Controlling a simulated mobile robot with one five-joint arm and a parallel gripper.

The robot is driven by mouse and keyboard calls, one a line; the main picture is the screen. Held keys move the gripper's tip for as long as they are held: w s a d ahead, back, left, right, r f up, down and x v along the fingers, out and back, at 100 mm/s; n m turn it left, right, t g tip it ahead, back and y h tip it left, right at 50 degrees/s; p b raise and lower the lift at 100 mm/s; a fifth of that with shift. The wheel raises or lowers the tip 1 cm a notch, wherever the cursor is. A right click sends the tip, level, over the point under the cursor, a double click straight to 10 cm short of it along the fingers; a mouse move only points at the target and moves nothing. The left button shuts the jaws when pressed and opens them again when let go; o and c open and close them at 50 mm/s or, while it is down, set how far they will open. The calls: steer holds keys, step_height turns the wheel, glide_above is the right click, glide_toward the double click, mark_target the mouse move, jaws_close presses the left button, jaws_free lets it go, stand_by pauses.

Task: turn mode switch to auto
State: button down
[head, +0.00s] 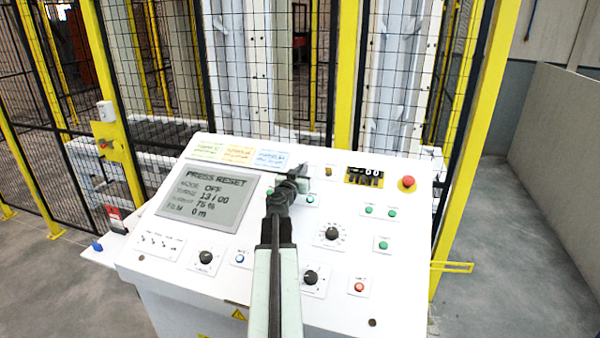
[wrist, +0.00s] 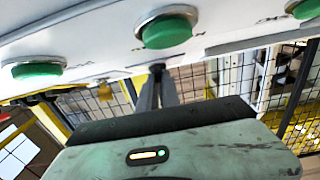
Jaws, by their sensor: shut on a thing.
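The white control panel (head: 165,222) fills the middle of the head view. Its screen (head: 208,196) reads PRESS RESET and MODE OFF. My gripper (head: 300,174) is shut at the panel's upper middle, on something its dark jaws hide. Black rotary knobs show at the left (head: 206,257), at the right (head: 332,233) and lower down (head: 311,277). Their labels are too small to read, so I cannot tell which switch is the mode switch, or whether my gripper covers it. The wrist view shows green buttons (wrist: 167,28) close above my gripper's housing.
Green buttons (head: 383,245) and a red button (head: 359,286) are on the right side. A yellow-framed mesh fence (head: 455,150) stands behind. Bare floor lies to the right.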

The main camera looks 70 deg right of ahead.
steer(key=shift+w+d+r+m+g, duration=0.1)
steer(key=shift+w+d+m+g, duration=0.1)
steer(key=shift+m+g, duration=0.45)
steer(key=shift+w+d+r+m+g, duration=0.1)
steer(key=shift+d+m+g, duration=0.1)
steer(key=shift+m+g, duration=0.4)
steer(key=m+g+y, duration=0.1)
steer(key=m+g, duration=0.1)
steer(key=m+g+y+p, duration=0.1)
steer(key=m+g, duration=0.2)
steer(key=shift+w+d+g+p, duration=0.15)
steer(key=shift+w+g+p, duration=0.05)
steer(key=shift+g+p, duration=0.1)
steer(key=shift+m+g+y+p, duration=0.5)
steer(key=shift+m+g+y, duration=0.6)
steer(key=shift+m, duration=0.45)
steer(key=shift+m+g, duration=0.25)
steer(key=shift+m, duration=0.05)
steer(key=shift+s+f+y, duration=0.15)
steer(key=shift+y, duration=0.25)
